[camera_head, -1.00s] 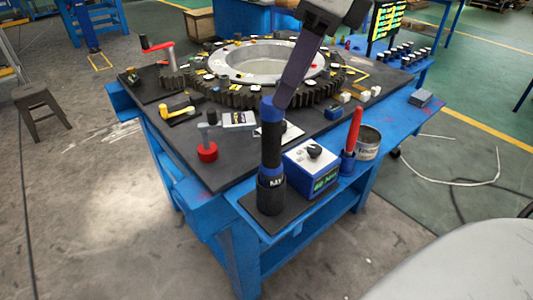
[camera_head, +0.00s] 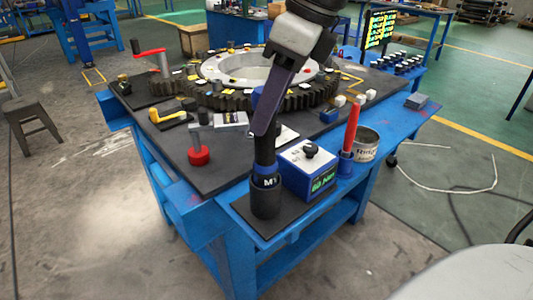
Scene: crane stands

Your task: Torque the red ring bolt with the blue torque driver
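The torque driver (camera_head: 264,158) is a dark upright cylinder with blue bands and an "M1" label. It stands in a black round holder (camera_head: 266,201) on the near corner of the bench. My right gripper (camera_head: 262,134) reaches down from above to the driver's upper part. Its dark finger covers part of the driver, and I cannot tell whether it grips it. A large toothed ring (camera_head: 212,99) lies on the bench behind, with several small coloured parts on it. A small red spot (camera_head: 307,72) shows on the ring; I cannot tell whether it is the red bolt. My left gripper is out of view.
A blue-and-white box with a black knob (camera_head: 308,172) stands right of the driver. Beyond it are a red-handled tool (camera_head: 351,128) and a grey tin (camera_head: 365,147). A red-based grey part (camera_head: 198,156) stands left.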

